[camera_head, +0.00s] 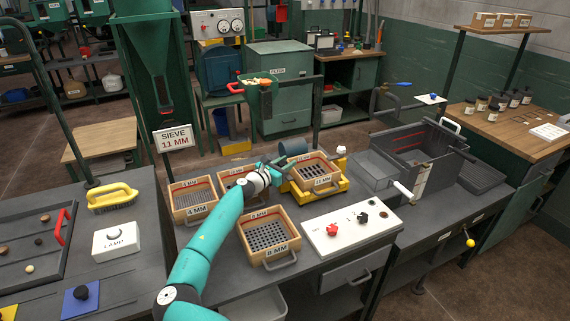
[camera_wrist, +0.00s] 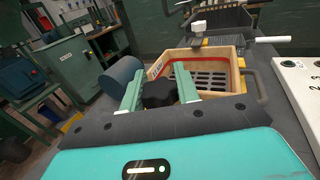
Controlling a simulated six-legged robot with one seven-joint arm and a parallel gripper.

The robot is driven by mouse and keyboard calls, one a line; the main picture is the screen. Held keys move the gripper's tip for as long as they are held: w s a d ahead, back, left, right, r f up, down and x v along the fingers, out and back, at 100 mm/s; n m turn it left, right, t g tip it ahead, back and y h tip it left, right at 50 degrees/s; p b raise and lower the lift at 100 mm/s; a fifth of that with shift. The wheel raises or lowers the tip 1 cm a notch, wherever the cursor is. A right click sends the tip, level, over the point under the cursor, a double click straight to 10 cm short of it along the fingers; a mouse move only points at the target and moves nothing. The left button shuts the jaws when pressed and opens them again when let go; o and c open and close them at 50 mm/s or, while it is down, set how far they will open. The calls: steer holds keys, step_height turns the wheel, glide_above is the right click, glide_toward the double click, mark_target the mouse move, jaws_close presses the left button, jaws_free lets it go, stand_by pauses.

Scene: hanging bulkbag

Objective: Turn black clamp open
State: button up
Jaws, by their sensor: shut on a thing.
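The black clamp (camera_wrist: 158,94) is a dark lobed knob, seen in the wrist view between the two pale green fingers of my gripper (camera_wrist: 159,76). The fingers are shut on its sides. Just beyond it is a wooden sieve box (camera_wrist: 208,59) with a slotted floor. In the head view my gripper (camera_head: 278,164) is at the left side of this box (camera_head: 315,170), which sits on a yellow base (camera_head: 322,192). The clamp cannot be made out there behind my gripper.
A white panel (camera_head: 352,221) with red and black knobs lies to the right. A dark blue cylinder (camera_head: 293,147) is just behind my gripper, also left of it in the wrist view (camera_wrist: 122,72).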

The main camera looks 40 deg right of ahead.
steer(key=shift+m+g, duration=0.5)
steer(key=shift+g, duration=0.3)
steer(key=o, duration=1)
steer(key=a, duration=1.3)
steer(key=shift+s+a, duration=0.15)
steer(key=shift+a, duration=0.25)
